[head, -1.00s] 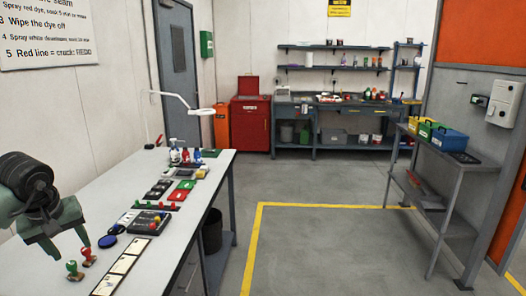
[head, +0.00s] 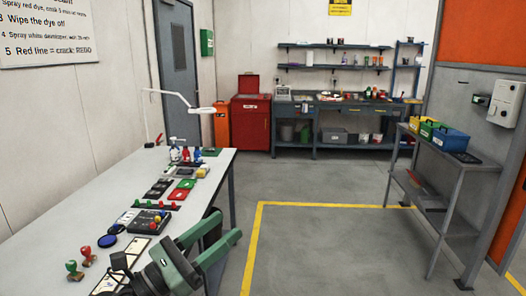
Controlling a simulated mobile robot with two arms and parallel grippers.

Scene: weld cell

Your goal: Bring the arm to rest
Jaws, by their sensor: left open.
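My left gripper (head: 228,224) shows at the bottom centre of the head view, with green fingers and a dark wrist. It is open, with a gap between the fingers and nothing visible in it. It appears over the front right edge of the white worktable (head: 100,205), pointing away to the upper right. It hides part of the table edge and of a pale strip with dark frames (head: 127,262). My right gripper is not in view.
On the table are a green stamp (head: 74,270), a red stamp (head: 88,256), a blue round pad (head: 107,241) and a dark tray with coloured balls (head: 148,221). A lamp (head: 185,103) stands at the back. Open floor (head: 320,240) lies to the right.

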